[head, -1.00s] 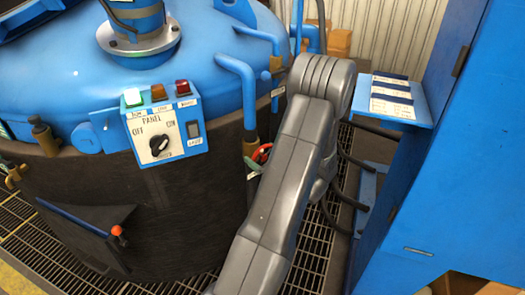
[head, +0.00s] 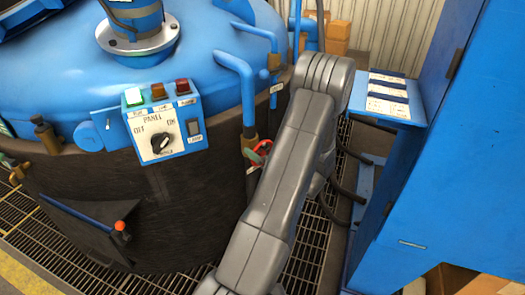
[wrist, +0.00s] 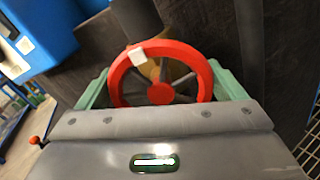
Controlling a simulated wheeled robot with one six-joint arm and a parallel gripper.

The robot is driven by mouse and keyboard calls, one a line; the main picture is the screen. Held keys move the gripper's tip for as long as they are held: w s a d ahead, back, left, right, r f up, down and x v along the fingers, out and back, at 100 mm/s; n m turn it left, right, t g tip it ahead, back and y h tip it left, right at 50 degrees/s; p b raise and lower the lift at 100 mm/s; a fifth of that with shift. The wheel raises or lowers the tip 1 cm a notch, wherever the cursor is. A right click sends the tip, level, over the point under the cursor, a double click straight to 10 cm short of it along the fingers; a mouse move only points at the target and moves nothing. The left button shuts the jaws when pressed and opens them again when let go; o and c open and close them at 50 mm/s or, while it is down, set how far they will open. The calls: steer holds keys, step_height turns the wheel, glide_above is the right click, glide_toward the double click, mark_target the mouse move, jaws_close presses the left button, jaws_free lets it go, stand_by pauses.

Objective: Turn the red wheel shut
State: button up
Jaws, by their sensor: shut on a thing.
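The red wheel (wrist: 160,93) has spokes, a round red hub and a white mark on its rim at the upper left in the wrist view. In the head view, part of the red wheel (head: 264,148) shows at the foot of a blue pipe, partly hidden behind my arm. My gripper (wrist: 161,84) has green fingers, one on the left and one on the right side of the rim, and it is shut on the wheel. The lower rim is hidden by my gripper's grey body. In the head view, a little of my gripper (head: 252,155) shows beside the wheel.
The blue-lidded dark furnace (head: 185,190) fills the left. It carries a panel (head: 166,130) with a black knob and coloured lamps. A blue cabinet (head: 470,150) with a labelled shelf (head: 390,98) stands close on the right. Dark hoses (head: 345,190) hang between them over floor grating.

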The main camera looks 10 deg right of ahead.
steer(key=shift+f, duration=0.1)
steer(key=o, duration=0.7)
steer(key=v, duration=1.4)
steer(key=x, duration=1.4)
